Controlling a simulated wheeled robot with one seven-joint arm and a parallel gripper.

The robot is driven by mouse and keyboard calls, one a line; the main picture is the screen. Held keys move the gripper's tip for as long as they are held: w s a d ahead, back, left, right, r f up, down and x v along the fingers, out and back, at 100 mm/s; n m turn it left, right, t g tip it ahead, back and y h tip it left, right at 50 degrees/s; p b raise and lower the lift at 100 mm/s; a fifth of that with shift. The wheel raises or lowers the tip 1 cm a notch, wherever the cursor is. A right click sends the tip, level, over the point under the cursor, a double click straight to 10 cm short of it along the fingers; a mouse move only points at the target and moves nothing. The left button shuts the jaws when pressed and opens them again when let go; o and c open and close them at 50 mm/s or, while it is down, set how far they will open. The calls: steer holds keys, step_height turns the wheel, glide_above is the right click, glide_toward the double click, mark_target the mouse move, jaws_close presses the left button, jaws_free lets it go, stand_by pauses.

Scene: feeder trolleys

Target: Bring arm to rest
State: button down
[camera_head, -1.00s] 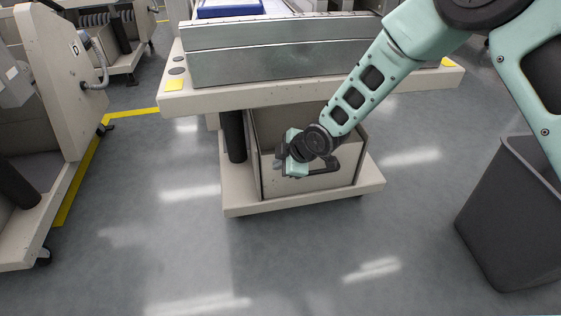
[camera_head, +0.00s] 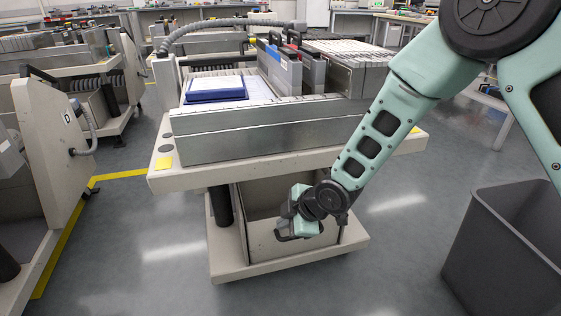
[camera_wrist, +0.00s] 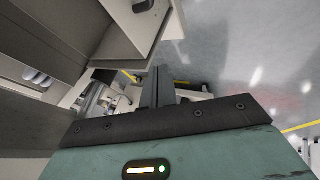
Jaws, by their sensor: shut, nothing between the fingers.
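My gripper (camera_head: 290,228) is at the end of my teal arm, low in front of the feeder trolley (camera_head: 160,182). In the head view it overlaps the trolley's open lower bin (camera_head: 262,232); whether it touches the bin cannot be told. In the wrist view the fingers (camera_wrist: 158,88) stand together, shut and with nothing between them. The arm slopes down from the upper right, across the trolley's right front corner.
A dark grey waste bin (camera_head: 510,250) stands on the right. Another trolley (camera_head: 60,160) stands on the left by a yellow floor line (camera_head: 62,240). A blue tray (camera_head: 215,90) and several feeders (camera_head: 280,65) sit on the trolley top. The floor between is clear.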

steer(key=s+d+r+m+g+h, duration=0.1)
steer(key=s+d+r+m+h, duration=0.1)
steer(key=s+d+r+m, duration=0.5)
steer(key=s+d+r+m+g+h, duration=0.15)
steer(key=s+r, duration=0.35)
steer(key=s, duration=0.7)
steer(key=s+d+r+m+g+h, duration=0.2)
steer(key=s+d+r+m, duration=0.3)
steer(key=s, duration=0.4)
step_height(320, 180, up, 38)
steer(key=n+p, duration=0.1)
steer(key=p, duration=3.7)
steer(key=shift+d+r, duration=0.1)
